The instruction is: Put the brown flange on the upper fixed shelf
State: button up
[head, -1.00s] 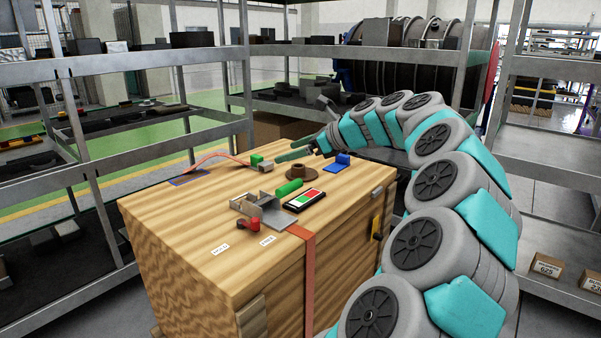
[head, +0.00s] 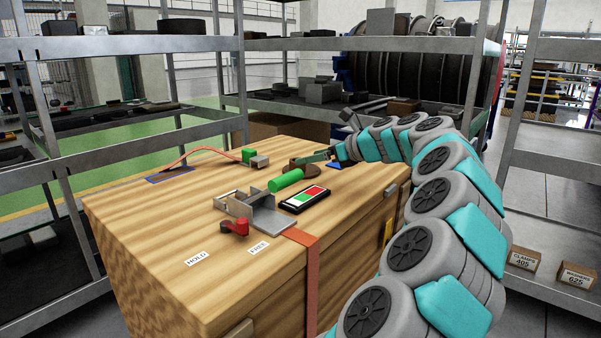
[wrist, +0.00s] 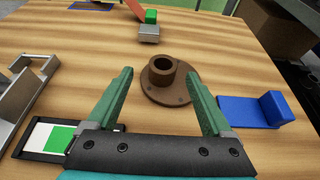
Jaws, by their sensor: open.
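The brown flange (head: 304,171) lies flat on the wooden bench top, partly hidden behind my gripper in the head view. In the wrist view the flange (wrist: 168,88) shows a round base with bolt holes and an upright hollow collar. My gripper (head: 310,159) is open, low over the bench beside the flange. In the wrist view its two green fingers (wrist: 159,72) stand to either side of the collar, with nothing visibly gripped. A metal rack behind the bench has an upper shelf (head: 370,44); I cannot tell whether it is the fixed one.
A blue bracket (wrist: 250,110) lies right of the flange. The bench's front left is mostly clear.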

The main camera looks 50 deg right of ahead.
aim_at(310, 171)
jog(key=x, duration=0.4)
jog(key=shift+w+d+f+b, duration=0.1)
jog(key=shift+d+f+b, duration=0.1)
jog(key=shift+b, duration=0.15)
jog(key=shift+w+f, duration=0.1)
jog(key=shift+w, duration=0.4)
grip_shut()
dwell(0.7)
